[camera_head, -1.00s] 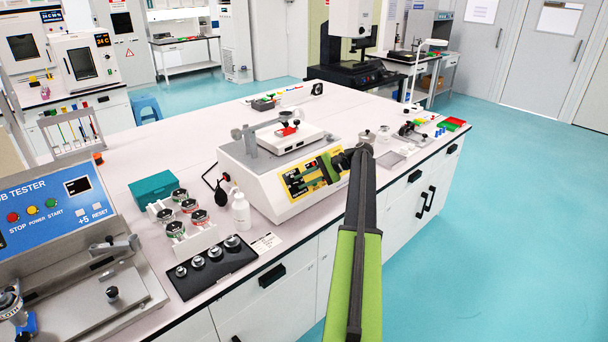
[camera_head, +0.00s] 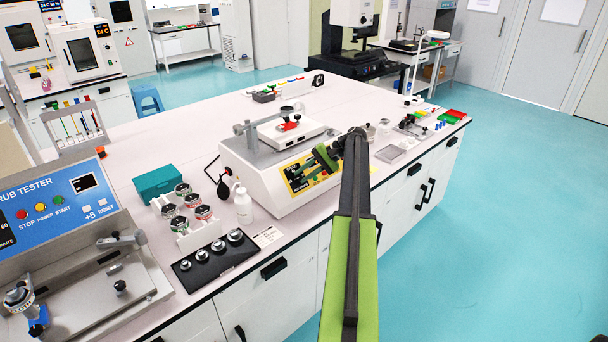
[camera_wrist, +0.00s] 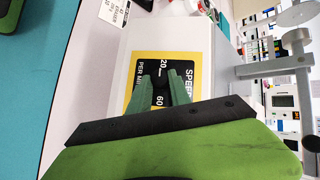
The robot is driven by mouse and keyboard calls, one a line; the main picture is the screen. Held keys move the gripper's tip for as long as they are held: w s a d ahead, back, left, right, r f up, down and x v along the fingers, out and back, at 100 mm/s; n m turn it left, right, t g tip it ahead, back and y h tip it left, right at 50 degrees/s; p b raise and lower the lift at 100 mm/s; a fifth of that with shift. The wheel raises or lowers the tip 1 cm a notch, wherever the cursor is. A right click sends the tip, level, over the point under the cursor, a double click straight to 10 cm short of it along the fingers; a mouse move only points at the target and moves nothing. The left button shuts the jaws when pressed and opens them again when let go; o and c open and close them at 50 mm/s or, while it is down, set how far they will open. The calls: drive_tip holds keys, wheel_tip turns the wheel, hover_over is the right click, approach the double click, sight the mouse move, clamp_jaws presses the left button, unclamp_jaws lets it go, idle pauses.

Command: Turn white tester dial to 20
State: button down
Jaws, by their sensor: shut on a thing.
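The white tester (camera_head: 258,190) stands near the front edge of the bench, with a yellow-bordered speed panel (camera_head: 290,184) on its front. In the wrist view my gripper's green fingers (camera_wrist: 161,92) reach onto the black face of the speed panel (camera_wrist: 128,88), close on either side of a dark dial (camera_wrist: 160,97). The fingers are shut on the dial and hide most of it. I cannot read the dial's pointer.
A teal box (camera_head: 157,183), a white bottle (camera_head: 243,206) and a black tray with several round weights (camera_head: 214,260) are left of the tester. A blue-panelled tester (camera_head: 60,210) is at far left. Small parts lie right of the arm. The floor in front is clear.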

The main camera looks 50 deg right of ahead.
drive_tip(key=c, duration=1.2)
unclamp_jaws()
drive_tip(key=p+v, duration=1)
drive_tip(key=v, duration=0.7)
drive_tip(key=shift+p, duration=0.4)
drive_tip(key=shift+s+r, duration=0.1)
drive_tip(key=shift+r, duration=0.05)
